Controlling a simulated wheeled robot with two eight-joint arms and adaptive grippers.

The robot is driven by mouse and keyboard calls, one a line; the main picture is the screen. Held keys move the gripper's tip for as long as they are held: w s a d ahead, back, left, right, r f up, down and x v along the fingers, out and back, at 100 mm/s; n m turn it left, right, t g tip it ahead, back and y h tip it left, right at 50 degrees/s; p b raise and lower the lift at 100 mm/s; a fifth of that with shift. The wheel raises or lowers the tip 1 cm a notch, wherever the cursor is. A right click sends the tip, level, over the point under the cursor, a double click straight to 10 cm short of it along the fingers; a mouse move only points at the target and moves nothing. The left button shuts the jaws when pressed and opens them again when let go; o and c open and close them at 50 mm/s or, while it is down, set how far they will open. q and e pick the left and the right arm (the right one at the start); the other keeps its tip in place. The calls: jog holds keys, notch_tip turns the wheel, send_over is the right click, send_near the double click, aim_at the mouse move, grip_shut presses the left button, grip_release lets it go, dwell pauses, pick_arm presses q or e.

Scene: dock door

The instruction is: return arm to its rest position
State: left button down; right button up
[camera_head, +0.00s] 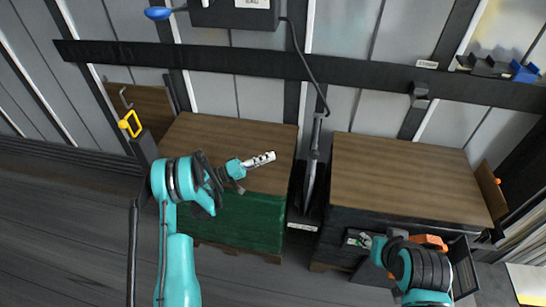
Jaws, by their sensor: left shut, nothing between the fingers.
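My left arm (178,255) rises from the lower left and bends at a teal and black joint. Its gripper (268,157) reaches right, over the front part of the left wooden-topped cabinet (225,133). The gripper is shut and empty, with pale fingers together. I cannot tell its height above the top. My right arm (420,268) is at the lower right, in front of the right wooden-topped cabinet (400,180). Its gripper cannot be made out.
A green front (240,220) covers the left cabinet. An open tray or drawer (463,265) is beside my right arm. A dark rail (200,58) crosses the wall. A cable (303,60) hangs between the cabinets. A yellow hook (130,123) is at left. Both wooden tops look clear.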

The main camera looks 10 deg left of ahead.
dwell(0.4)
pick_arm(q)
jog(key=shift+w+d+r, duration=0.15)
jog(key=shift+r, duration=0.15)
jog(key=s+d+r+g+y, duration=0.3)
jog(key=s+d+r+y, duration=0.4)
jog(key=r, duration=0.4)
jog(key=s+a+y, duration=0.3)
jog(key=s, duration=0.5)
jog(key=s+a+m+y, duration=0.1)
jog(key=s+a+y, duration=0.2)
jog(key=s, duration=0.5)
jog(key=s+a+y, duration=0.3)
jog(key=s+y, duration=0.1)
jog(key=s, duration=0.5)
jog(key=shift+r+m+y, duration=0.15)
jog(key=shift+m+y, duration=0.25)
jog(key=c, duration=2.3)
grip_release()
jog(key=shift+s, duration=0.1)
